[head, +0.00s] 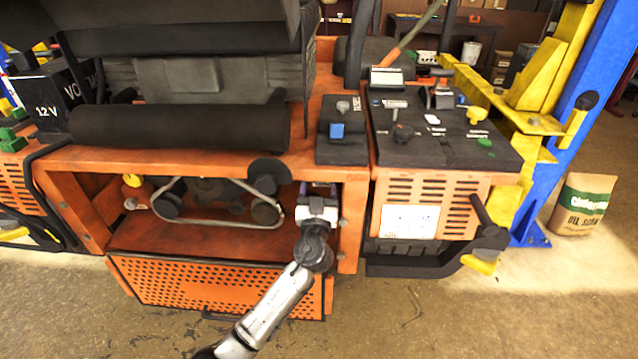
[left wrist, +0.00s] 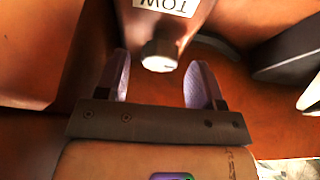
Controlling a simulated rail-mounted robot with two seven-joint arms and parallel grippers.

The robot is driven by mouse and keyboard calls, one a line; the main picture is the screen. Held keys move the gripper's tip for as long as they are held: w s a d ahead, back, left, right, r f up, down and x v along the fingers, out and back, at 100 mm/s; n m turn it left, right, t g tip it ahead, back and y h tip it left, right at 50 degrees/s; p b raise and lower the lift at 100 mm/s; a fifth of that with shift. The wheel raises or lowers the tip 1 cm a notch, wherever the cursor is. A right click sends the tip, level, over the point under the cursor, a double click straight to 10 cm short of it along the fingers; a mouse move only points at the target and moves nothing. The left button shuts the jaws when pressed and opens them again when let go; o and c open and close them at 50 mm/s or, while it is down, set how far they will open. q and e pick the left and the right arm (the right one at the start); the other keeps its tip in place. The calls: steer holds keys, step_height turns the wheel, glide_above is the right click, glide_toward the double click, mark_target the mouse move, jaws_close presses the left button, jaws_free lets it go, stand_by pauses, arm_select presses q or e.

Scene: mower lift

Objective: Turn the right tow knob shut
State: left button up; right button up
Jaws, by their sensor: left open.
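The tow knob (left wrist: 160,54) is a pale, short round cap in the left wrist view. It sits under a dark housing with an upside-down white TOW label (left wrist: 168,4). My left gripper (left wrist: 158,68) is open, with one purple-lined finger on each side of the knob. Gaps show between the fingers and the knob, and I cannot tell how deep it sits between them. In the head view my left gripper (head: 318,190) reaches into the right part of the orange mower's open bay, and the knob is hidden there. My right gripper is not in view.
A belt with dark pulleys (head: 264,212) is left of my gripper in the bay. An orange frame post (head: 352,225) stands close on its right. A perforated orange panel (head: 210,285) hangs below. The floor in front is mostly clear.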

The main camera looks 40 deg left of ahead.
arm_select(q)
steer(key=shift+w+a+r, duration=0.3)
steer(key=shift+w+a, duration=0.05)
steer(key=shift+w, duration=0.15)
steer(key=shift+c, duration=0.3)
steer(key=c, duration=0.8)
steer(key=shift+m, duration=0.4)
steer(key=shift+s+a+r+m+g+h+p, duration=0.15)
steer(key=shift+m+h+p, duration=1.35)
steer(key=shift+m+p, duration=2.1)
steer(key=shift+w+d+m+g+h+p, duration=0.15)
steer(key=shift+m+h+p, duration=1.35)
steer(key=shift+m+p, duration=2.05)
steer(key=shift+s+a+r+m+g+h+p, duration=0.15)
steer(key=shift+m+h+p, duration=1.35)
steer(key=shift+m+p, duration=2.1)
steer(key=shift+f, duration=0.1)
